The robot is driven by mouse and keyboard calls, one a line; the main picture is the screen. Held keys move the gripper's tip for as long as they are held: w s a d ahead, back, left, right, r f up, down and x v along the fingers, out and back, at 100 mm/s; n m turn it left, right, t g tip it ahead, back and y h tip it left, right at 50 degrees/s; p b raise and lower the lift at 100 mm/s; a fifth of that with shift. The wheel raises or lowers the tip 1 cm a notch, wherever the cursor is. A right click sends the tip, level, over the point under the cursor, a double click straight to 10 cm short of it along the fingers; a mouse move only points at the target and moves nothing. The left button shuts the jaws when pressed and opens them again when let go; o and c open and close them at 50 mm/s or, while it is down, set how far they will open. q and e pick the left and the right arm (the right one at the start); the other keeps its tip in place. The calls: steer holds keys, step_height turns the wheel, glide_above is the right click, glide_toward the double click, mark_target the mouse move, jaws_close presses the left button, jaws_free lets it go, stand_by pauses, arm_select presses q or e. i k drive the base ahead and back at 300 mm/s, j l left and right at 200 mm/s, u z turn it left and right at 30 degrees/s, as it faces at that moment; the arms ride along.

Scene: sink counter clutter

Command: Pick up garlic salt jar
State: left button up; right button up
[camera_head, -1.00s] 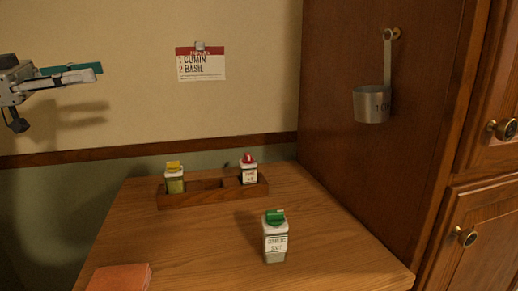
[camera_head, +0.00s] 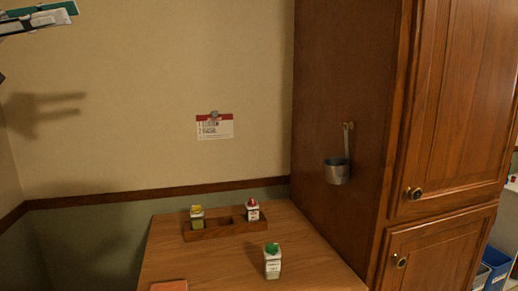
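The garlic salt jar (camera_head: 272,264) is a small clear-sided jar with a green cap and a white label. It stands upright on the wooden table (camera_head: 225,262), in front of the rack and apart from it. The label is too small to read clearly now. My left gripper (camera_head: 62,14) shows at the top left edge, high above the table and far from the jar. Its fingers look spread and empty, and its shadow on the wall has two separate prongs. My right gripper is not in view.
A wooden rack (camera_head: 226,232) holds a yellow-capped jar (camera_head: 197,218) and a red-capped jar (camera_head: 252,211). A reddish flat item (camera_head: 169,286) lies at the front left. A cabinet (camera_head: 338,70) with a hanging metal cup (camera_head: 337,172) bounds the right. A note (camera_head: 214,127) is on the wall.

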mark_target(271, 263)
steer(key=k+j, duration=0.1)
steer(key=k, duration=0.5)
steer(key=k+j, duration=0.1)
steer(key=k, duration=0.45)
